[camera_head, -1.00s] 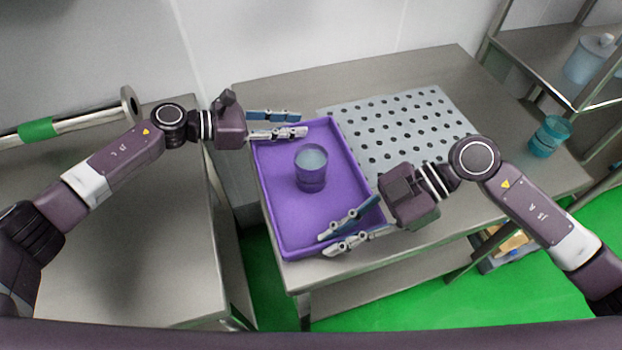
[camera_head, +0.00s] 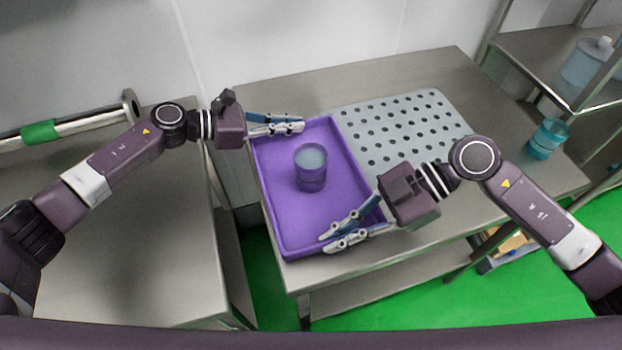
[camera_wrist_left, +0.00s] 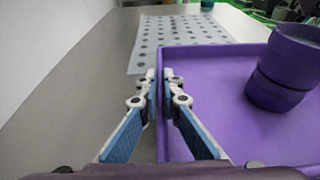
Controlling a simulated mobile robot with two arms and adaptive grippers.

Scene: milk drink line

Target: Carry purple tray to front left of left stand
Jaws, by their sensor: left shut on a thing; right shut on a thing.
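The purple tray (camera_head: 284,222) is at the left end of the steel table in the head view, overlapping its left edge. My left gripper (camera_head: 300,125) is shut on the tray's far rim. The left wrist view shows its fingers (camera_wrist_left: 165,85) on either side of the tray's wall (camera_wrist_left: 215,50), with the cup (camera_wrist_left: 283,70) at right. My right gripper (camera_head: 326,241) is shut on the tray's near right rim. Whether the tray touches the table is unclear.
A grey perforated mat (camera_head: 405,128) lies on the steel table (camera_head: 400,75) right of the tray. A teal cup (camera_head: 547,138) stands at the table's right end. Another steel table (camera_head: 130,250) is at left, across a gap. A shelf rack (camera_head: 540,55) stands at right.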

